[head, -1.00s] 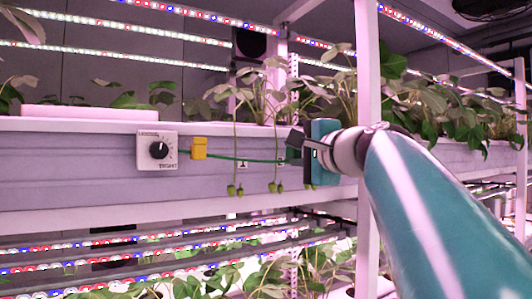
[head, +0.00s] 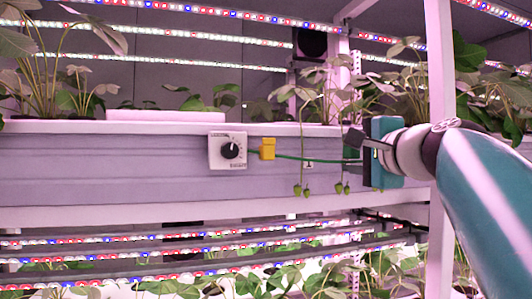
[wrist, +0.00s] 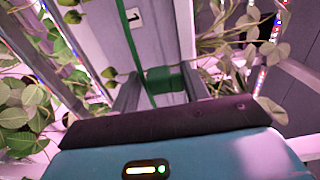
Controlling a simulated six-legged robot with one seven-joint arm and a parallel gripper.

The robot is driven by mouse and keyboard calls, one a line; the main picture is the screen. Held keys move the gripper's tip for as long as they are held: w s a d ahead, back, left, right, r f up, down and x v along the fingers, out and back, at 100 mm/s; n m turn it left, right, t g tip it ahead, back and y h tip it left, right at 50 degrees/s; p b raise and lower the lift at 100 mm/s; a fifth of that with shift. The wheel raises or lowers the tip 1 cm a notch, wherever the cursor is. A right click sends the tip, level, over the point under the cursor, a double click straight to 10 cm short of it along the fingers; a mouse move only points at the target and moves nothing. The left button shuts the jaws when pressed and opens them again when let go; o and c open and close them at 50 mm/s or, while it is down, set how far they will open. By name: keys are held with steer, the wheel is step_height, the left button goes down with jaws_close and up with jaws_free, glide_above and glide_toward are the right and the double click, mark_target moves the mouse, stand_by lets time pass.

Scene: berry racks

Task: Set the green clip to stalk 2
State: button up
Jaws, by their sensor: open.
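The green clip (wrist: 163,80) shows in the wrist view between the two spread fingers of my gripper (wrist: 160,92). I cannot tell if they touch it. In the head view my gripper (head: 354,147) is at the planter's front, at the right part of the green line (head: 310,158); the clip is mostly hidden there.
A white dial box (head: 228,151) and a yellow block (head: 267,149) sit on the planter wall (head: 100,165) at the line's left end. A pale rack post (head: 441,100) stands close by my arm. Leaves crowd both sides in the wrist view.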

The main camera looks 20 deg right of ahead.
steer(key=s, duration=1.3)
steer(key=shift+s+d, duration=0.15)
steer(key=shift+s, duration=0.2)
steer(key=w+a+f+n+g+y, duration=0.1)
steer(key=w+a+f+n+g, duration=0.15)
steer(key=f, duration=0.45)
steer(key=w+a+f+n+g, duration=0.2)
steer(key=a+f, duration=0.1)
steer(key=f, duration=0.4)
steer(key=s+a+f+n+g, duration=0.2)
steer(key=a+f+n, duration=0.1)
steer(key=f, duration=0.7)
steer(key=s+a+f+n+g+h, duration=0.1)
steer(key=s+a+f+n+g, duration=0.1)
steer(key=f, duration=0.9)
steer(key=s+a+f+n+g, duration=0.3)
steer(key=f+n, duration=0.5)
steer(key=f, duration=0.3)
steer(key=shift+a+f+g+h, duration=0.25)
steer(key=shift+a+g, duration=0.2)
steer(key=shift+a, duration=0.7)
